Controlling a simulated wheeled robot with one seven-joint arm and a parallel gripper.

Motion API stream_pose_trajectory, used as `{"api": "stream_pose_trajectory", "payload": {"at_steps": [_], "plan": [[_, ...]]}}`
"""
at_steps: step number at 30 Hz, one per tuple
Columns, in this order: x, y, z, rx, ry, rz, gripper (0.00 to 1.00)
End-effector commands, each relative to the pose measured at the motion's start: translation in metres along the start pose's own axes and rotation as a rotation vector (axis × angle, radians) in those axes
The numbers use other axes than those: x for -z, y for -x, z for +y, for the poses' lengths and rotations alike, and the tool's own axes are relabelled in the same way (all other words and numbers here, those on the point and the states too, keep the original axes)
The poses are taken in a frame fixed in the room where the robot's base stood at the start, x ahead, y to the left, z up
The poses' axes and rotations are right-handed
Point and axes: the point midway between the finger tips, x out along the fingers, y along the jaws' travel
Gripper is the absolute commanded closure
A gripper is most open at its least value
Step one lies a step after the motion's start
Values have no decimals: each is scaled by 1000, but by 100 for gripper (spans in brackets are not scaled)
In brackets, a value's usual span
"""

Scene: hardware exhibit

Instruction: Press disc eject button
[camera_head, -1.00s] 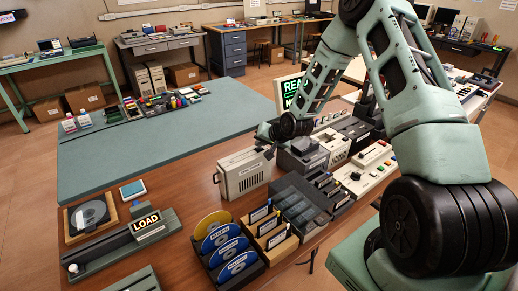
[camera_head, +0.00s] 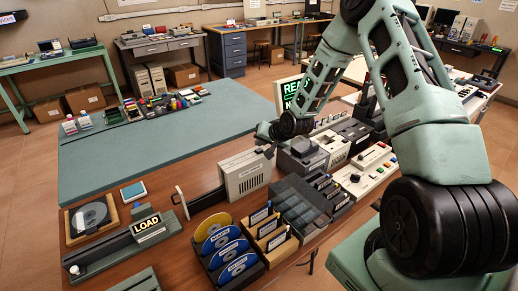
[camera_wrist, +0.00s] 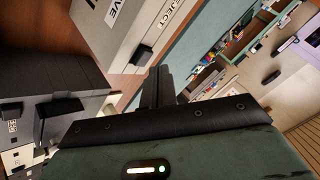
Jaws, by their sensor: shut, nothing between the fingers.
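The beige disc drive (camera_head: 243,176) stands on the wooden bench with its tray (camera_head: 199,198) out to the left, ending in a pale upright front plate. In the wrist view the drive's top face (camera_wrist: 108,25) carries an EJECT label, with a small black button (camera_wrist: 141,54) beside it. My gripper (camera_head: 268,151) is at the drive's upper right end, pointing down. Its shut, empty fingers (camera_wrist: 158,88) show just below and right of the button in the wrist view. I cannot tell whether they touch it.
A rack of labelled discs (camera_head: 219,243) and boxes of cards (camera_head: 268,233) stand in front of the drive. A LOAD lever unit (camera_head: 125,240) and a grey disc in a wooden tray (camera_head: 90,217) are at left. The green mat (camera_head: 165,140) behind is mostly clear.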

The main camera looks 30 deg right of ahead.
Motion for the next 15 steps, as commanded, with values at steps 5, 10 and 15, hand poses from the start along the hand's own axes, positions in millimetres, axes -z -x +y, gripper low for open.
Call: {"api": "stream_pose_trajectory", "payload": {"at_steps": [5,10,15], "plan": [[0,0,0,0,0,0,100],[1,2,-1,0,0,0,100],[8,11,-8,0,0,1,100]]}}
